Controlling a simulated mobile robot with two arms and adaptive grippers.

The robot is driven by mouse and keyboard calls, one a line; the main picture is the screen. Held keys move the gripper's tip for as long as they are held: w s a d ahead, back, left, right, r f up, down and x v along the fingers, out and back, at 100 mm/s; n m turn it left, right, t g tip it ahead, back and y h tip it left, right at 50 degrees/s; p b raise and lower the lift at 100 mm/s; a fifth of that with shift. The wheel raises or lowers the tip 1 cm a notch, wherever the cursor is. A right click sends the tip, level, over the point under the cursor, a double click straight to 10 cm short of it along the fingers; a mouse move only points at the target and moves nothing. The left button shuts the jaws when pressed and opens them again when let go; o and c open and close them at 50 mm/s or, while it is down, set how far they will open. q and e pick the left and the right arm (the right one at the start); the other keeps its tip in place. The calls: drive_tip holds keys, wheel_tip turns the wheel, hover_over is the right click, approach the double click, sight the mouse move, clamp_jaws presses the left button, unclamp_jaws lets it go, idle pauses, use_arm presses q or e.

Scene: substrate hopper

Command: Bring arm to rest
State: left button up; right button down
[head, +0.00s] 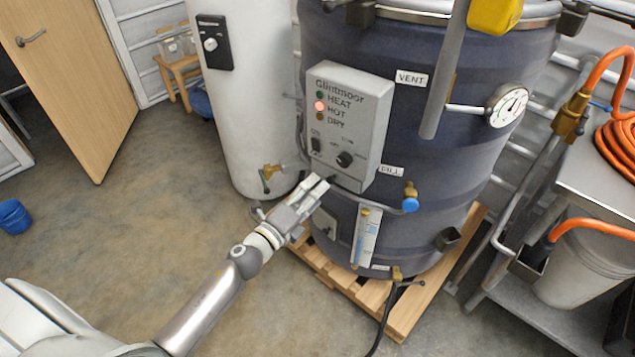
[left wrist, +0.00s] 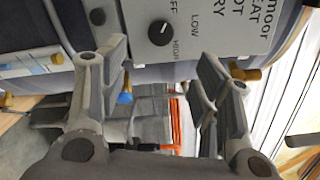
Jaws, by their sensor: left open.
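My left arm (head: 205,305) reaches in from the lower left of the head view. My left gripper (head: 322,186) is in front of the dark hopper tank (head: 440,190), just below the lower edge of the grey control box (head: 372,95). In the left wrist view the two fingers (left wrist: 165,85) are spread apart with nothing between them. The control box (left wrist: 200,25) with its black knob (left wrist: 158,33) lies just beyond the fingers. On the box, the light beside HOT glows red. I cannot tell whether the gripper touches the box. My right gripper is not in view.
The tank stands on a wooden pallet (head: 410,310). A blue-handled fill valve (head: 410,204) sticks out right of the gripper. A white cylinder (head: 255,130) stands behind left. A metal bench (head: 600,195) with an orange hose is at the right.

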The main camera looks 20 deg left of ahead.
use_arm(q)
drive_tip(key=s+a+f+n+g+y, duration=0.15)
drive_tip(key=s+f+n, duration=0.3)
drive_tip(key=f, duration=0.55)
drive_tip(key=s+a+f+n+g+y, duration=0.1)
drive_tip(key=s+f+n+g, duration=0.3)
drive_tip(key=f, duration=0.7)
drive_tip(key=s+a+f+n+g+y, duration=0.1)
drive_tip(key=s+f+n+g+y, duration=0.3)
drive_tip(key=f, duration=0.6)
drive_tip(key=s+d+f+n+g, duration=0.1)
drive_tip(key=s+f, duration=0.5)
drive_tip(key=s, duration=0.6)
drive_tip(key=s+d+f+n+g+h, duration=0.1)
drive_tip(key=s+f+n+g, duration=0.2)
drive_tip(key=s, duration=0.9)
drive_tip(key=s+d+f+n+g+h, duration=0.1)
drive_tip(key=s+f+n+g, duration=0.2)
drive_tip(key=s+f, duration=0.6)
drive_tip(key=s+n, duration=0.2)
drive_tip(key=s, duration=0.1)
drive_tip(key=shift+f, duration=0.2)
